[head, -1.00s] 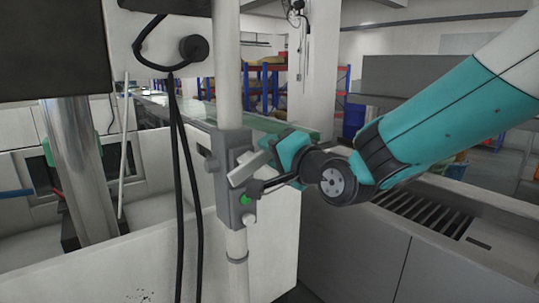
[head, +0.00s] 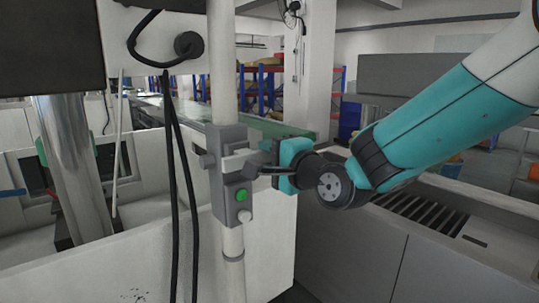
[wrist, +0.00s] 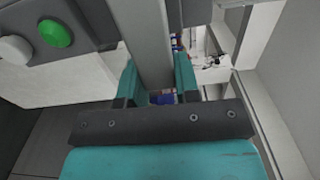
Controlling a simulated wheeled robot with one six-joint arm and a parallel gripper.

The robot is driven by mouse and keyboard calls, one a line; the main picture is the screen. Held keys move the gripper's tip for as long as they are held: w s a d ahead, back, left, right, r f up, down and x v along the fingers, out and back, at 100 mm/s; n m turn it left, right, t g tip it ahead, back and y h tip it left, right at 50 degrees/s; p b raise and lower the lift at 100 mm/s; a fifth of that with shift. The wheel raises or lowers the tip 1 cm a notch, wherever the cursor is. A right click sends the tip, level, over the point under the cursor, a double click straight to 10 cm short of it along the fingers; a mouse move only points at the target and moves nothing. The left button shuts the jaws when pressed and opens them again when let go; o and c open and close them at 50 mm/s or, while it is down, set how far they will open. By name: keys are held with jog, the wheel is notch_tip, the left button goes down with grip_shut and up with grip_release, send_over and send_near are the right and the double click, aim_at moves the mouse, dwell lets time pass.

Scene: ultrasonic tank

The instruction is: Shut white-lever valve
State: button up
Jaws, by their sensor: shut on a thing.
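The valve box (head: 229,178) is a grey unit on a white vertical pipe (head: 226,60), in the middle of the head view. Its white lever (head: 239,160) extends to the right from the box, close to level. My gripper (head: 266,160) comes from the right and is shut on the lever's outer end. In the wrist view the lever (wrist: 148,35) runs down as a pale bar between the two teal fingers of my gripper (wrist: 157,78). The exact finger contact is partly hidden in the head view.
A green button (head: 241,195) and a pale knob (head: 245,215) sit on the box below the lever. Black cables (head: 174,180) hang just left of the pipe. A white tank wall (head: 270,235) stands behind, and a grey cabinet (head: 350,250) is at right.

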jog(key=shift+f, duration=0.1)
jog(key=o, duration=0.9)
jog(key=shift+b+v, duration=4.05)
jog(key=shift+v, duration=4.7)
